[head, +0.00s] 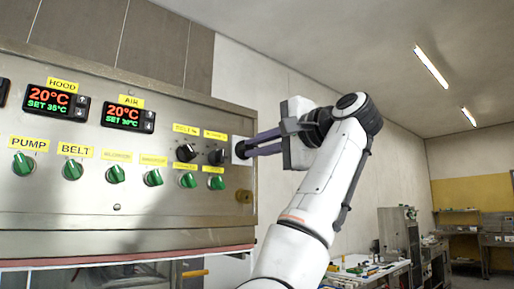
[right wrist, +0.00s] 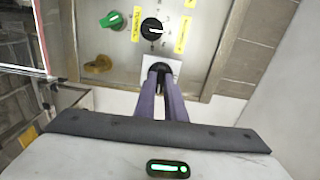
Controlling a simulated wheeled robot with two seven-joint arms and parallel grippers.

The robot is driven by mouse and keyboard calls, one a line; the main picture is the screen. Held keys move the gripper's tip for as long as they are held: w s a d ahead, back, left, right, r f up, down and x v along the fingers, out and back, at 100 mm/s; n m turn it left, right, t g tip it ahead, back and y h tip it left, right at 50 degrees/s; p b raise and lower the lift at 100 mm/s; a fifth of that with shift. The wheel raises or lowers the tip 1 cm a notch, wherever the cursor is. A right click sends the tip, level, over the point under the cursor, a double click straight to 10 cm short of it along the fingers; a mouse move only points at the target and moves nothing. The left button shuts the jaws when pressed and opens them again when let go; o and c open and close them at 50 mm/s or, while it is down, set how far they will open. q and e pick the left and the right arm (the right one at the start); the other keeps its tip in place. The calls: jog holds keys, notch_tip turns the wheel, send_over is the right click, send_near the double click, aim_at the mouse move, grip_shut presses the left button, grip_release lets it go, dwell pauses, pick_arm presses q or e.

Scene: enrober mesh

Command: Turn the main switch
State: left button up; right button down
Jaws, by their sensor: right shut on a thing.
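The steel control panel (head: 120,215) fills the left of the head view. A light square plate (head: 238,158) sits at its right edge, and I take the dark knob on it to be the main switch (right wrist: 161,67). My right gripper (head: 238,149) reaches in from the right with its purple fingers at that plate. In the right wrist view the fingers (right wrist: 161,75) are shut on the dark knob, which is partly hidden between them. The knob's exact angle cannot be read. My left gripper is not in view.
Green knobs (head: 72,170) and black knobs (head: 185,153) with yellow labels line the panel. A brass-coloured knob (head: 244,196) is below the gripper, near the panel's edge. A cluttered bench (head: 365,272) stands far behind on the right.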

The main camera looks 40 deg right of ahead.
jog(key=shift+f+n+b, duration=0.1)
jog(key=shift+n+b, duration=1.45)
jog(key=shift+n, duration=7.45)
jog(key=c, duration=1.8)
grip_release()
